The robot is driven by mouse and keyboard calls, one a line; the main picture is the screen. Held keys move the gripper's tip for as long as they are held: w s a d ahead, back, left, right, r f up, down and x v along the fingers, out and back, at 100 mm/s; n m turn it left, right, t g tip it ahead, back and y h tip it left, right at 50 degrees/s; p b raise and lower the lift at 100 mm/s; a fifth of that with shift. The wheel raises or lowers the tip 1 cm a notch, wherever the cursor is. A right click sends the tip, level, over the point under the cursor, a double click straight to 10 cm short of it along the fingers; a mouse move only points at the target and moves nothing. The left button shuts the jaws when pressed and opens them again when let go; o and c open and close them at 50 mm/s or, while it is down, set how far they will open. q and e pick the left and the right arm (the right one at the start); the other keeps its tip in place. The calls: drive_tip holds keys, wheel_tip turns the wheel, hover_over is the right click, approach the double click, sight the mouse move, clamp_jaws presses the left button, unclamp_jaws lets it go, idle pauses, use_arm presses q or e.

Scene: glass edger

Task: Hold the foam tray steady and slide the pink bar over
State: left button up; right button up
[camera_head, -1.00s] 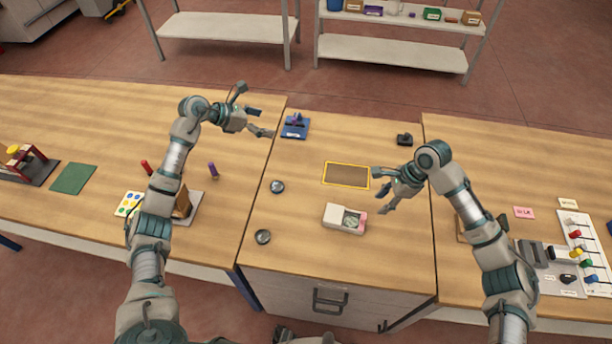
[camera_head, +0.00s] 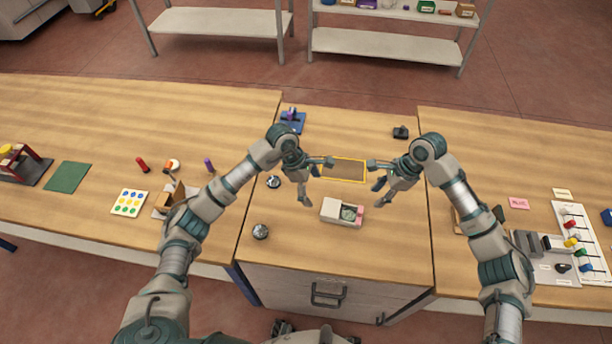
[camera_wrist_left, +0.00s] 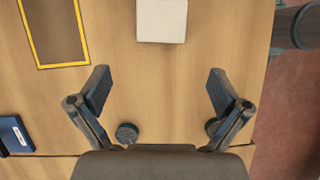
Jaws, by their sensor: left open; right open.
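The white foam tray (camera_head: 330,208) lies on the middle table section, with a round greyish item in its open right part. The pink bar (camera_head: 360,216) is at the tray's right end. My left gripper (camera_head: 318,184) is open and empty, above and left of the tray in the head view. In the left wrist view, the open jaws (camera_wrist_left: 160,88) point toward the tray's white part (camera_wrist_left: 162,20), apart from it; the pink bar is out of that view. My right gripper (camera_head: 374,175) is open and empty, above and right of the tray, apart from the bar.
A blue stand (camera_head: 292,121) and small black item (camera_head: 400,132) stand farther back. The wood in front of the tray is clear.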

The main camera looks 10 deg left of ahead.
use_arm(q)
drive_tip(key=x, duration=0.9)
drive_tip(key=shift+d+f, duration=0.2)
use_arm(e)
drive_tip(key=shift+d, duration=0.1)
